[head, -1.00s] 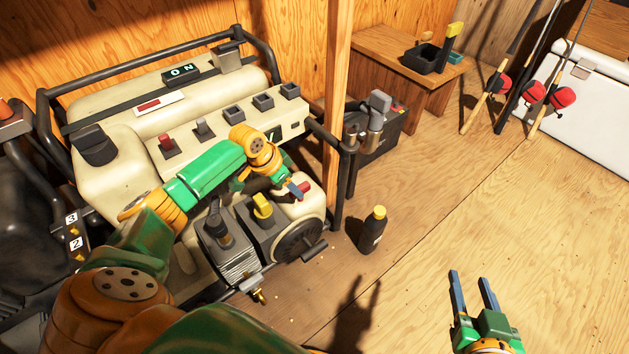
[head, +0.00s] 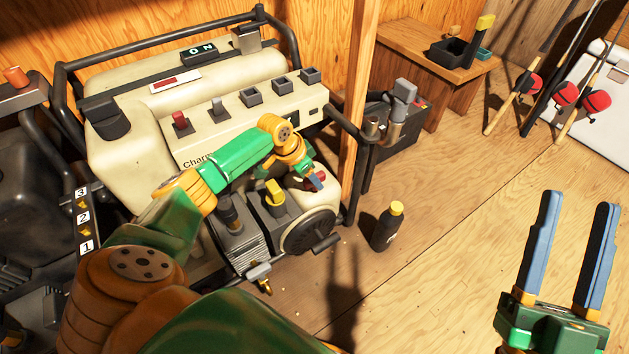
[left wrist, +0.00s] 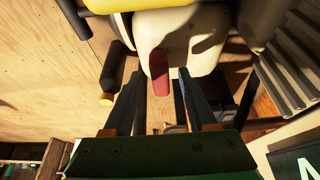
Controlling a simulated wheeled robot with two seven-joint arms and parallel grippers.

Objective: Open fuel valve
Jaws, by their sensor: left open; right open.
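A cream generator (head: 130,160) in a dark tube frame stands at the left of the head view. A small red lever (head: 320,178), which may be the fuel valve, sits on its lower right part. In the left wrist view the red lever (left wrist: 159,75) points between my left fingers, just ahead of their tips. My left gripper (head: 312,183) is open around the lever's line, with no clear contact. A yellow knob (head: 274,192) is left of it. My right gripper (head: 578,201) is open and empty above the floor at the right.
A dark bottle with a yellow cap (head: 386,227) stands on the floor beside the generator. A wooden post (head: 357,90) rises behind the generator's right end. A wooden bench (head: 440,65) and fishing rods (head: 530,75) are at the back. The floor at centre right is clear.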

